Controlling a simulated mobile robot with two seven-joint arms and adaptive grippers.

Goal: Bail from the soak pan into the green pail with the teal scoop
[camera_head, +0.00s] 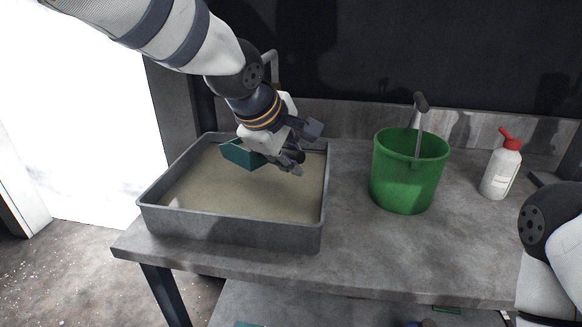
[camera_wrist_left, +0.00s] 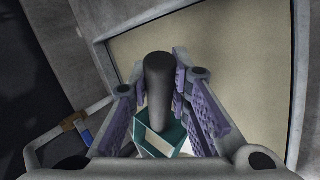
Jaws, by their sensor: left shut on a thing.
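The soak pan (camera_head: 228,232) is a wide grey tray on the left of the bench, holding a murky tan liquid (camera_head: 250,198). My left gripper (camera_head: 291,162) is over the back part of the pan, shut on the teal scoop (camera_head: 243,155). The scoop's dark handle (camera_wrist_left: 160,85) lies between the finger pads in the left wrist view, and its teal bowl (camera_wrist_left: 160,140) shows below the handle. The fingers hide part of the scoop, and I cannot tell whether its bowl touches or holds liquid. The green pail (camera_head: 405,175) stands upright right of the pan. My right gripper is out of view.
A white bottle with a red cap (camera_head: 501,168) stands right of the pail. A dark-gripped handle (camera_head: 420,103) rises above the pail. Bare bench (camera_head: 345,235) lies between pan and pail. A dark wall is behind. Part of my right arm shows at the lower right.

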